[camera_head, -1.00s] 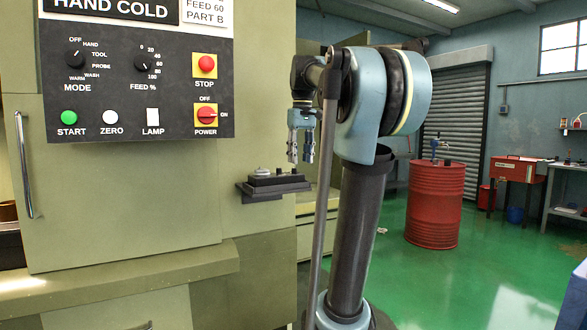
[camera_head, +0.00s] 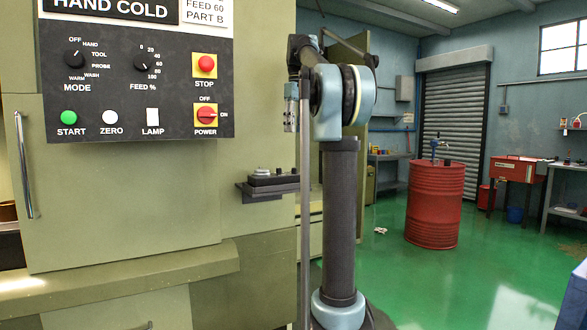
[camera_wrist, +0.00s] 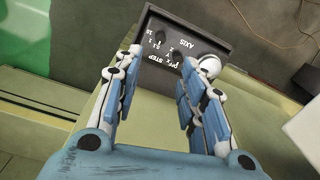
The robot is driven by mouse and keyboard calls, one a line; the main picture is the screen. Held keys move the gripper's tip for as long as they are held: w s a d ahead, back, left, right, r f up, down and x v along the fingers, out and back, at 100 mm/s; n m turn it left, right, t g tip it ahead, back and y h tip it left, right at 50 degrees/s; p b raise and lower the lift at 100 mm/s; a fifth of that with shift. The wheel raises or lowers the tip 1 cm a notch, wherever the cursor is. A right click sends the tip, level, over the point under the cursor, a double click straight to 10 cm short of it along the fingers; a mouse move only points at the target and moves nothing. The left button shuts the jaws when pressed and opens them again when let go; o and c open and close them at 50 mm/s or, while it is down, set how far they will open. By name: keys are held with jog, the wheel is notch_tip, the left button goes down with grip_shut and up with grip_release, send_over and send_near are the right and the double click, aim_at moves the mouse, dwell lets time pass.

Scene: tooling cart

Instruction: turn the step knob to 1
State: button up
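The dark control box (camera_head: 272,184) is mounted on a ledge at the machine's right corner. In the wrist view the box (camera_wrist: 222,30) shows STEP and AXIS lettering upside down. A small dark knob, apparently the step knob (camera_wrist: 160,38), sits by the numbers near the STEP lettering. Its setting is too small to read. My gripper (camera_head: 291,112) hangs above the box, apart from it, in the head view. In the wrist view my gripper (camera_wrist: 160,62) is open and empty, its fingers spread on either side of the panel's lettered area. The finger at right overlaps part of the box.
The machine's main panel (camera_head: 130,125) with MODE and FEED knobs is at the left.

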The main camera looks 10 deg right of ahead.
aim_at(294, 171)
jog(key=f, duration=1.4)
jog(key=shift+s+a+f, duration=0.2)
jog(key=shift+a+f, duration=0.05)
jog(key=shift+f, duration=0.15)
grip_shut()
